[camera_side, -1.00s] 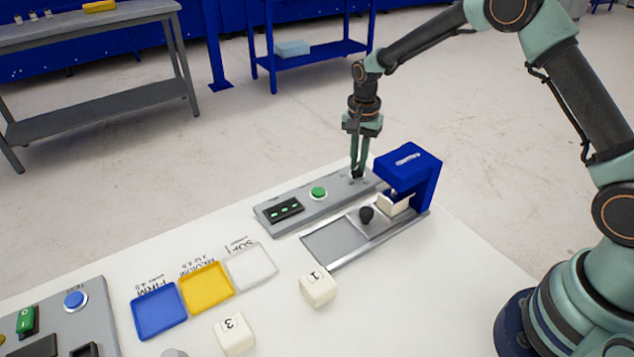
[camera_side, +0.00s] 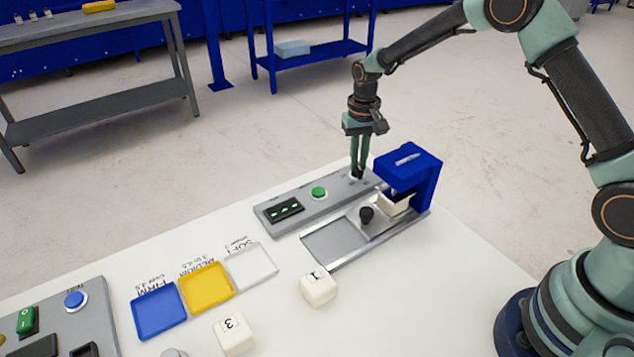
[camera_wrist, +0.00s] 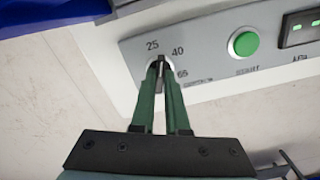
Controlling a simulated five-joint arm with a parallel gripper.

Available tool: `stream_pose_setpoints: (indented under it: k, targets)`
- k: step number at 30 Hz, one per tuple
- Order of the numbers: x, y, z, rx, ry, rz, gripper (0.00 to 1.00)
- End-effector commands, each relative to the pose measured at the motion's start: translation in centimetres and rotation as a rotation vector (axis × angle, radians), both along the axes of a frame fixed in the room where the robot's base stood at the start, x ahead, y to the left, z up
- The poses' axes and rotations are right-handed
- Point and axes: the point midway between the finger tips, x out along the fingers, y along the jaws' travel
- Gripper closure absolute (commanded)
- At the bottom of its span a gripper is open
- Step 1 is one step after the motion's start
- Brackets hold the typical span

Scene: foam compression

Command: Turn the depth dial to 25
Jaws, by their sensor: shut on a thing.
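The depth dial (camera_wrist: 161,59) is a small dark knob on the grey panel (camera_side: 335,197), with the marks 25, 40 and 65 printed around it in the wrist view. My gripper (camera_wrist: 161,68) points down at the panel and is shut on the dial, one green finger on each side. In the side view my gripper (camera_side: 357,176) is at the panel's far right end, beside the blue press. The fingers hide much of the dial. The knob's upper end points near 25, towards the gap between 25 and 40; its exact setting is hard to tell.
The blue press (camera_side: 408,163) stands close right of my gripper, with a pale block (camera_side: 395,205) under it. A green button (camera_side: 318,193) and a lit display (camera_side: 284,210) are on the same panel. Blue, yellow and white trays and numbered blocks lie nearer the front.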

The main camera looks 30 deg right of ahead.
Motion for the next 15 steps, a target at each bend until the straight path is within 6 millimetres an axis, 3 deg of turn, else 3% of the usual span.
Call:
stream_pose_setpoints:
  k: [15]
  targets:
    - [0.01, -0.01, 0.08, 0.0, 0.0, 0.33, 1.0]
